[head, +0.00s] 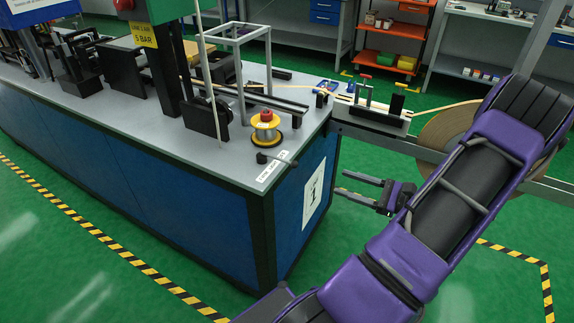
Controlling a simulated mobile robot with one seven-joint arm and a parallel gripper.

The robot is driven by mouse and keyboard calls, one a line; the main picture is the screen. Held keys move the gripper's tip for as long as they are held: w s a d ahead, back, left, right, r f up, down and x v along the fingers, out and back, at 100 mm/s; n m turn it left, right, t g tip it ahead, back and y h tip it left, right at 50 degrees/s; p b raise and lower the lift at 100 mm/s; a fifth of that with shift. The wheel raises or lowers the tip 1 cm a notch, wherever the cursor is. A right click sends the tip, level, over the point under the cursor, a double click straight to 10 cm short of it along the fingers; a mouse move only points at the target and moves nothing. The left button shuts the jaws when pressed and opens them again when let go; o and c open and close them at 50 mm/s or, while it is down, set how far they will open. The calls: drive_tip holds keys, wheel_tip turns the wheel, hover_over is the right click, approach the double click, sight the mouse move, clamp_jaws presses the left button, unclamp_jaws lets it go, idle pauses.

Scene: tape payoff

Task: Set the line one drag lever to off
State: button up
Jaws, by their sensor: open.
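A small lever with a black ball knob (262,158) sits on the grey bench top near its front right corner.
A yellow spool with a red top (265,127) stands just behind the lever. A clear-framed stand (240,80) rises further back. A large tan tape roll (445,135) hangs on a rail at right. Green floor with striped tape (110,245) is open in front.

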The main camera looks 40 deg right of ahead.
approach(290, 163)
drive_tip(key=x, duration=1)
drive_tip(key=shift+w+d+f, duration=0.1)
drive_tip(key=shift+d+f, duration=0.05)
clamp_jaws()
idle(1.2)
